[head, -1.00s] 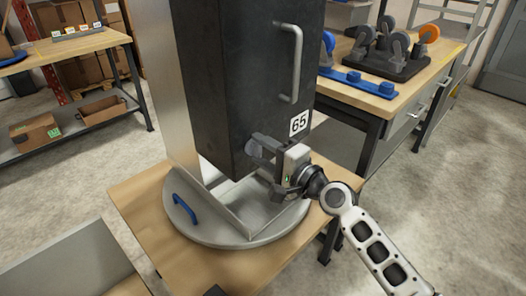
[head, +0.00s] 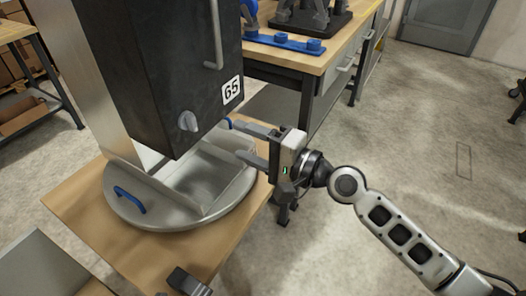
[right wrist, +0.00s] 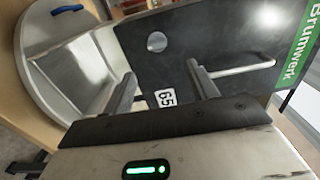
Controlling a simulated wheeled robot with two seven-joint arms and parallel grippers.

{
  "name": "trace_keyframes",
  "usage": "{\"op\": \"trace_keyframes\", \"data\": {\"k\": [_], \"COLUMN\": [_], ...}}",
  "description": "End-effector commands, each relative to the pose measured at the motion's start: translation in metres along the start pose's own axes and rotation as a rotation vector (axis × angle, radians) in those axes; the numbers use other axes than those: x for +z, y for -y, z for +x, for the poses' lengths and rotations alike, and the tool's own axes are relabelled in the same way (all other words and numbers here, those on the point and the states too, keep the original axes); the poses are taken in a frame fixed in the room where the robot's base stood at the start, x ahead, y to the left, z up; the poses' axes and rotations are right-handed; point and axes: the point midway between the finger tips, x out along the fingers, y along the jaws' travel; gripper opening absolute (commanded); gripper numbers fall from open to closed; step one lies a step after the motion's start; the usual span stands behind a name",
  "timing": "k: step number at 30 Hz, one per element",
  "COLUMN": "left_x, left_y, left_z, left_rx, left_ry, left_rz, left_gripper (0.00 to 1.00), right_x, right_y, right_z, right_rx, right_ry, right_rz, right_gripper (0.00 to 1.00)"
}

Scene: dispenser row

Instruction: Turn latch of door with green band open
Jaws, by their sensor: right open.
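The dark door (head: 150,60) of a tall dispenser carries a vertical bar handle (head: 216,35) and a "65" label (head: 231,89). Its grey latch knob (head: 188,121) sits near the lower edge, uncovered. In the right wrist view the knob (right wrist: 156,42) looks like a round disc, ahead of the gap between the fingers. A dark part at the bottom edge (head: 188,282) looks like my left gripper.
Below the door is a metal tray on a round grey base (head: 160,216) with a blue handle (head: 129,200), on a wooden table (head: 75,205). A workbench (head: 325,58) with a blue rail stands behind. Open floor lies to the right.

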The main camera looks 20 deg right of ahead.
Motion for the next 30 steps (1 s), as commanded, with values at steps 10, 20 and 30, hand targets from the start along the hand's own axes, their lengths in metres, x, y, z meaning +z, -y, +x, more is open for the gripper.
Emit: {"op": "trace_keyframes", "data": {"k": [10,20,30], "left_x": [0.004,0.003,0.005], "left_y": [-0.002,-0.002,-0.002], "left_z": [0.002,0.001,0.002], "left_rx": [0.009,0.009,0.008], "left_ry": [-0.008,-0.010,-0.005], "left_rz": [-0.014,-0.015,-0.016], "left_gripper": [0.00,0.00,0.00], "right_x": [0.001,0.000,0.012], "right_y": [0.000,0.001,-0.043], "right_z": [-0.034,-0.034,-0.043], "right_rx": [0.000,-0.001,0.088], "right_ry": [0.001,0.001,-0.049], "right_rz": [0.001,0.001,-0.191], "right_gripper": [0.58,0.58,0.58]}}
